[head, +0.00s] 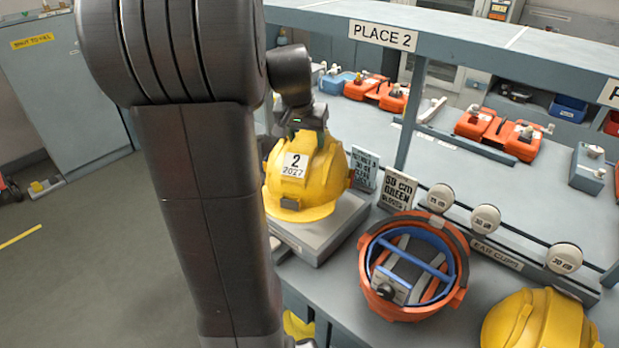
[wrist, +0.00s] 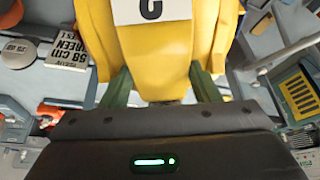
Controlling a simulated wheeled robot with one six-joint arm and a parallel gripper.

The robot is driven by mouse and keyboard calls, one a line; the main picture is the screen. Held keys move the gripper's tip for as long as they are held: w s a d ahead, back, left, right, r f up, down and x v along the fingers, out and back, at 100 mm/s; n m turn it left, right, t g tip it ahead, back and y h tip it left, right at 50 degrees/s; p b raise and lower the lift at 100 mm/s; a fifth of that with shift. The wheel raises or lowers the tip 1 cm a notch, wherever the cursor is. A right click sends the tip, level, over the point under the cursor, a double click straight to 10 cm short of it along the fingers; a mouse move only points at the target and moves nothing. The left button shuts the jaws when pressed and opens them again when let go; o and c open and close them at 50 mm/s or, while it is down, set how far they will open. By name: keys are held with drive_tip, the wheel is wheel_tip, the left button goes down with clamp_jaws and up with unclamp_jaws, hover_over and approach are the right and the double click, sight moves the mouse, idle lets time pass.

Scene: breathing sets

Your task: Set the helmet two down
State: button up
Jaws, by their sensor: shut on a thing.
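The yellow helmet two (head: 310,178), with a white label reading 2 and 2027, is upright at a grey raised block (head: 325,232) on the bench. I cannot tell whether its rim touches the block. My gripper (head: 300,130) is above it, shut on its top. In the wrist view the helmet (wrist: 170,55) fills the middle, between the two green fingers of my gripper (wrist: 165,88). My arm hides part of the scene left of the helmet.
An upturned orange helmet (head: 455,290) with blue straps lies right of the block. Another yellow helmet (head: 540,320) is at the lower right. Small signs (head: 398,188) and round ear cups (head: 485,218) stand close by. A shelf marked PLACE 2 (head: 383,34) runs overhead.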

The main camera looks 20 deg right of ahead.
wheel_tip(320, 180, down, 8)
drive_tip(key=shift+r+p, duration=0.25)
drive_tip(key=shift+p, duration=0.1)
drive_tip(key=shift+f, duration=0.15)
drive_tip(key=o, duration=1.6)
drive_tip(key=shift+o, duration=0.2)
